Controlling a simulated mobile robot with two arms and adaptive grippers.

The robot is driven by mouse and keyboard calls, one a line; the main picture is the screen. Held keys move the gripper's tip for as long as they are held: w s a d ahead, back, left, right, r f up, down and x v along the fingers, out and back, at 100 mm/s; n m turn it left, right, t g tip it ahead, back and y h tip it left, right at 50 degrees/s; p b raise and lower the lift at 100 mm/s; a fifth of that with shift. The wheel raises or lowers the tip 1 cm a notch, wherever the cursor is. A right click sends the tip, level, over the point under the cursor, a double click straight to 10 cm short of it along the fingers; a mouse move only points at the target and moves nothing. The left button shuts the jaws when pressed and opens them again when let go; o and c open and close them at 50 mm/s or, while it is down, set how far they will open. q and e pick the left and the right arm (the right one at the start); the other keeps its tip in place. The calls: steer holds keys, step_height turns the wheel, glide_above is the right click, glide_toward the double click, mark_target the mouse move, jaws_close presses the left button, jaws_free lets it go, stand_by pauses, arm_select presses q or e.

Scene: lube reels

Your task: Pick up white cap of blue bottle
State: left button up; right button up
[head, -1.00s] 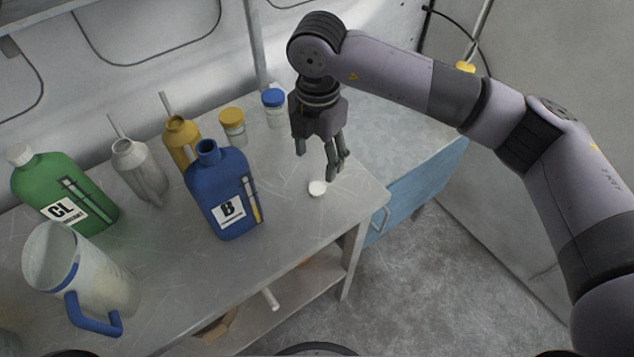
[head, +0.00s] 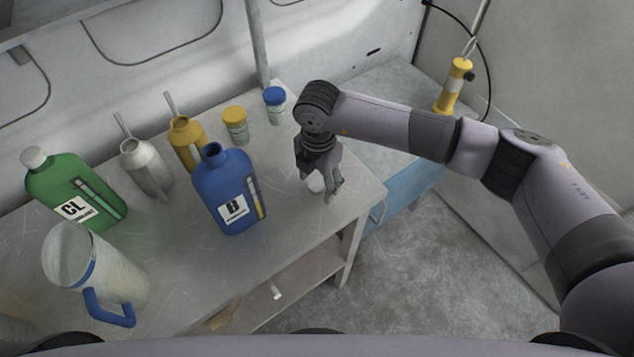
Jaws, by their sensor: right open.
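The white cap (head: 316,184) lies on the table top to the right of the blue bottle, partly hidden by my right gripper. The blue bottle (head: 225,190), labelled B, stands upright with its neck uncapped. My right gripper (head: 318,188) points down with its fingers apart, low over the table at the cap. I cannot tell whether the fingers touch the cap. My left gripper is not in view.
The metal table (head: 190,270) also holds a green bottle (head: 75,190) with a white cap, a clear jug (head: 95,265), a grey can (head: 145,168), a yellow can (head: 187,143) and two small jars. The table's right edge is close to the gripper.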

steer(key=c, duration=0.9)
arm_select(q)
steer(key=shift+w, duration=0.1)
arm_select(e)
steer(key=shift+o, duration=0.2)
steer(key=shift+r, duration=0.15)
